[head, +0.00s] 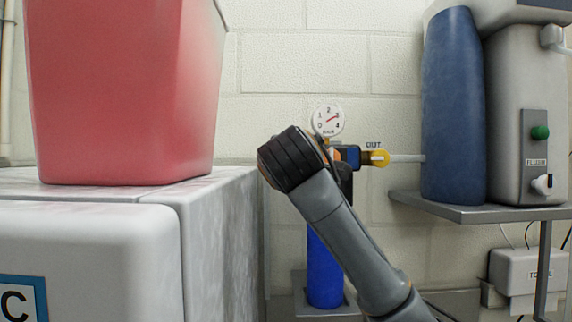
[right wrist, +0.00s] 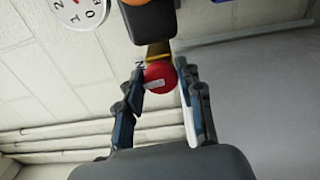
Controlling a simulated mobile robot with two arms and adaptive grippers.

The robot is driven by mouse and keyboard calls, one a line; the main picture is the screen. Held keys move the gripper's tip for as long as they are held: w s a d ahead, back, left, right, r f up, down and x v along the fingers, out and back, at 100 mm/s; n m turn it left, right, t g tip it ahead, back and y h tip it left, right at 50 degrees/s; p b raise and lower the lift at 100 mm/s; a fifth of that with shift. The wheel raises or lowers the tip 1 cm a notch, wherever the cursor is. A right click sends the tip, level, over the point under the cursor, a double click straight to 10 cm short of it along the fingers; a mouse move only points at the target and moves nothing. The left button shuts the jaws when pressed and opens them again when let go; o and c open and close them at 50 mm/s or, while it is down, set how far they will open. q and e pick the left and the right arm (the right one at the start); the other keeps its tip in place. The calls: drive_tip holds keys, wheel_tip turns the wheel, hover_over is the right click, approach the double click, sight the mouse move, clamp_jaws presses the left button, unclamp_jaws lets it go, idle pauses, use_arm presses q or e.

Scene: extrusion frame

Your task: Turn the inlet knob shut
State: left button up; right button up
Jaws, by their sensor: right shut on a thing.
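The red inlet knob (right wrist: 160,76) shows in the right wrist view, with a pale mark on its face and a partly hidden label behind it. The two fingers of my right gripper (right wrist: 160,84) stand on either side of the knob and are shut on it. In the head view my right arm comes up from the lower right, and its wrist (head: 290,158) hides the knob and fingers. A round gauge (head: 328,120) sits above the blue cylinder (head: 325,270); its needle points near 3. My left gripper is out of view.
A red container (head: 125,95) stands on the grey cabinet (head: 225,225) at the left.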

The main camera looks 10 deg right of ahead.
drive_tip(key=shift+m, duration=0.5)
drive_tip(key=shift+f, duration=0.1)
drive_tip(key=o, duration=1.1)
drive_tip(key=s, duration=0.4)
drive_tip(key=s+a, duration=0.1)
drive_tip(key=s, duration=0.3)
drive_tip(key=s+a, duration=0.1)
drive_tip(key=s, duration=0.2)
drive_tip(key=shift+s+a, duration=0.15)
drive_tip(key=shift+s, duration=0.25)
